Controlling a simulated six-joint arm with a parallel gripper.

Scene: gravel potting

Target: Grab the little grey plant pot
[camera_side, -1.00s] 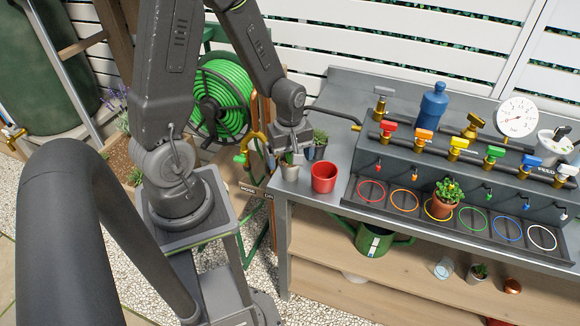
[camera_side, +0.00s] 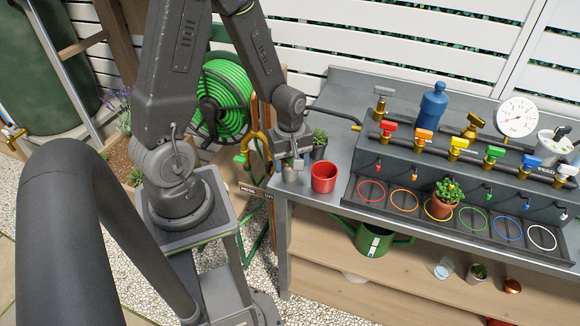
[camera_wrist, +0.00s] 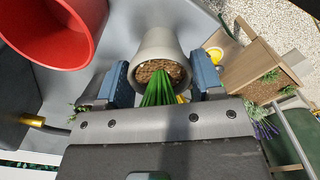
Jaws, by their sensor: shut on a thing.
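The little grey plant pot (camera_wrist: 160,45) holds brown gravel and a green spiky plant. It sits between the blue fingers of my gripper (camera_wrist: 162,80) in the wrist view, with one finger against each side. In the side view the pot (camera_side: 290,176) stands at the left end of the bench, and my gripper (camera_side: 291,162) reaches down over it, hiding much of it. My gripper is shut on this pot. I cannot tell any gap between the pot and the bench.
A red pot (camera_side: 324,178) stands close on the right, and a dark pot with a plant (camera_side: 319,151) stands just behind. A potted plant (camera_side: 440,209) is in the yellow ring of the tray. The bench's left edge is close to the grey pot.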

